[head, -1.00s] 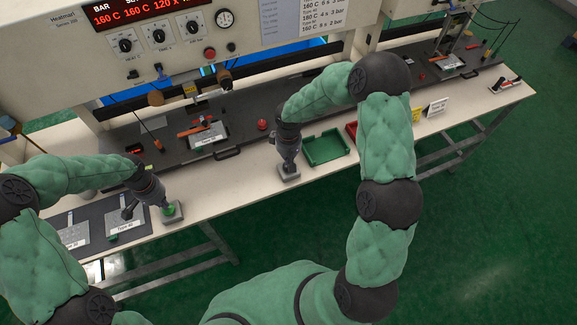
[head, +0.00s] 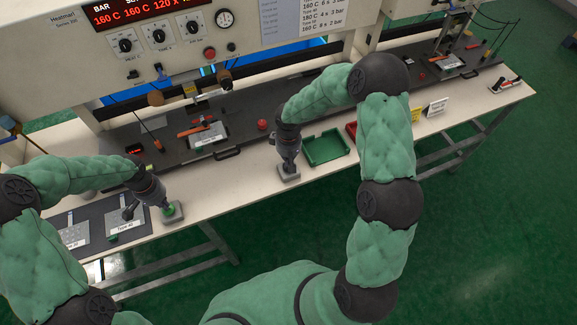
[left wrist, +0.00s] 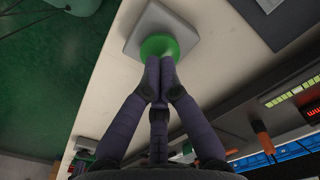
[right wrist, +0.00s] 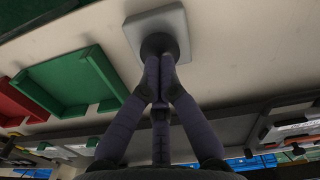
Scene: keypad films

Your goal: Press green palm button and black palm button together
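The green palm button (left wrist: 158,45) sits on a grey square base at the front edge of the bench; it also shows in the head view (head: 170,210). My left gripper (left wrist: 160,62) is shut and empty, its fingertips at the green button's top and seemingly touching it. The black palm button (right wrist: 158,44) sits on a similar grey base, mostly hidden by my gripper in the head view. My right gripper (right wrist: 160,62) is shut and empty, its fingertips at the black button's top, seemingly touching. I cannot tell whether either button is pushed down.
A green tray (head: 326,147) stands right of the black button, with a red tray (head: 351,131) beyond it. A red knob (head: 262,125) is on the dark platform behind. Labelled plates on a dark mat (head: 98,212) lie left of the green button. Bare bench lies between the buttons.

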